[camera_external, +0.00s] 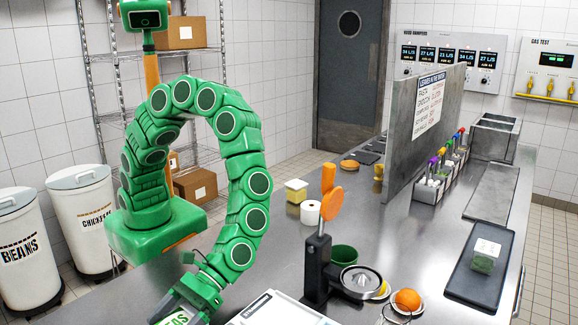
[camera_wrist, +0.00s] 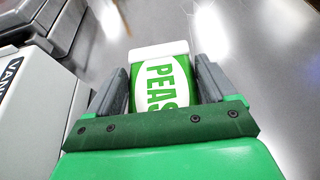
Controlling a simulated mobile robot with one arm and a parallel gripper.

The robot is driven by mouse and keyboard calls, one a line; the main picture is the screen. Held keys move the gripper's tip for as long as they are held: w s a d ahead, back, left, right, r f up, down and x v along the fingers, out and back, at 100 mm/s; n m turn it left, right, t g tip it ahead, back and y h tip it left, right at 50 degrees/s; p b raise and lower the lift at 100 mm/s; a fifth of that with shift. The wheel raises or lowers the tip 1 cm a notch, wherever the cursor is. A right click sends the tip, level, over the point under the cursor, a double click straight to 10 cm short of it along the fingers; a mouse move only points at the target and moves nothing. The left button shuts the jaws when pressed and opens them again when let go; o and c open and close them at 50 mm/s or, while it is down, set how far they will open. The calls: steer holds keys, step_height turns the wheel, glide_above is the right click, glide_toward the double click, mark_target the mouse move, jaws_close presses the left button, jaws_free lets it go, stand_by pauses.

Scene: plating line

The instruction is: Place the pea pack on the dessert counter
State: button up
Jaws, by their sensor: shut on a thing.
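The pea pack (camera_wrist: 163,84) is green with a white oval marked "PEAS" and a white top end. In the wrist view it sits between the two grey fingers of my gripper (camera_wrist: 160,90), which is shut on it. In the external view my gripper (camera_external: 192,302) is at the bottom edge, left of the white scale-like box, and only a corner of the pea pack (camera_external: 178,319) shows. The steel counter (camera_external: 265,245) runs below and to the right. No label for a dessert counter is legible, so I cannot tell which surface it is.
A black juicer (camera_external: 318,265), a green cup (camera_external: 343,256) and an orange (camera_external: 407,299) stand right of my gripper. A white box (camera_external: 275,308) is close by. A dark tray (camera_external: 480,278) holds a small pack (camera_external: 485,257). A grey partition (camera_external: 425,130) divides the counter.

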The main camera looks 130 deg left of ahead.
steer(key=o, duration=1.1)
steer(key=shift+f, duration=0.15)
steer(key=shift+a+r, duration=0.15)
steer(key=shift+r, duration=0.1)
steer(key=shift+v, duration=5.85)
